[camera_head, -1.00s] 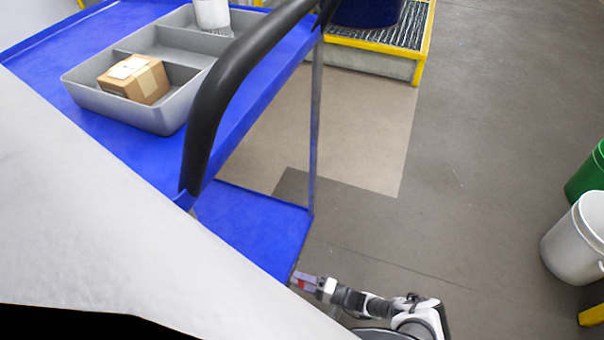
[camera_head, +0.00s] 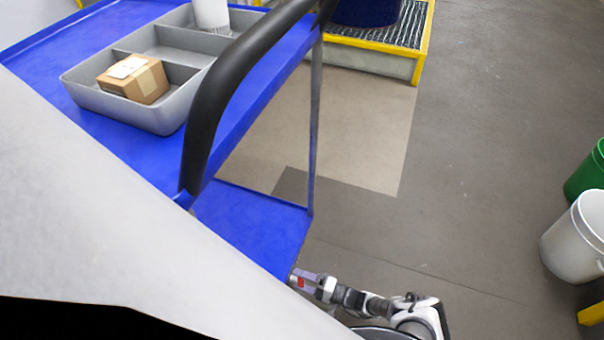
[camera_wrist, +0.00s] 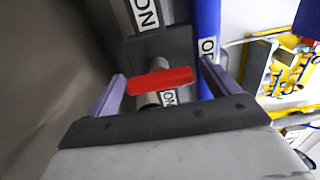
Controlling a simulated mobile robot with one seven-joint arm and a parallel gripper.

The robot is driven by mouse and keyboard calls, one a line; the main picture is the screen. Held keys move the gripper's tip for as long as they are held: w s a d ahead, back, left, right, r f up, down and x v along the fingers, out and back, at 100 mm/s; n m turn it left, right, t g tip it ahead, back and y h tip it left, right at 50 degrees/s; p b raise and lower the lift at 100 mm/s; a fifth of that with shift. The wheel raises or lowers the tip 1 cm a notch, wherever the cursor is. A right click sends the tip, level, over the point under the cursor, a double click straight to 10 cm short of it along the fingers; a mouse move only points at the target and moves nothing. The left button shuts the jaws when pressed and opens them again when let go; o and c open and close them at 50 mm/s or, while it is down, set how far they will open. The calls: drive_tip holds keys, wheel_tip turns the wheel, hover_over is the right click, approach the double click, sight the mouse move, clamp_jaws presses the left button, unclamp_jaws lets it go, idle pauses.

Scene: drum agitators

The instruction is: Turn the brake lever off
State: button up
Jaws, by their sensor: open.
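The brake lever is a red bar (camera_wrist: 160,80) on a round metal shaft at a dark grey mount (camera_wrist: 160,45). In the wrist view it lies nearly level and tilts slightly up to the right. My gripper (camera_wrist: 162,71) is open, with one finger left of the lever and one right of it. Whether either finger touches it, I cannot tell. White labels reading "ON" (camera_wrist: 145,14) sit above and below the lever; another label (camera_wrist: 207,47) is partly hidden. In the head view, my gripper (camera_head: 308,281) and the small red lever (camera_head: 301,283) are at the cart's lower corner.
The blue cart (camera_head: 240,225) has a black handle (camera_head: 225,85) and carries a grey tray (camera_head: 165,122) with a cardboard box (camera_head: 140,80). A white bucket (camera_head: 577,240) and a green bucket (camera_head: 588,178) stand at right. The floor between is clear.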

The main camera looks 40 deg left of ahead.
drive_tip(key=shift+d, duration=0.1)
drive_tip(key=v, duration=1.3)
drive_tip(key=shift+d, duration=0.3)
drive_tip(key=shift+w, duration=0.1)
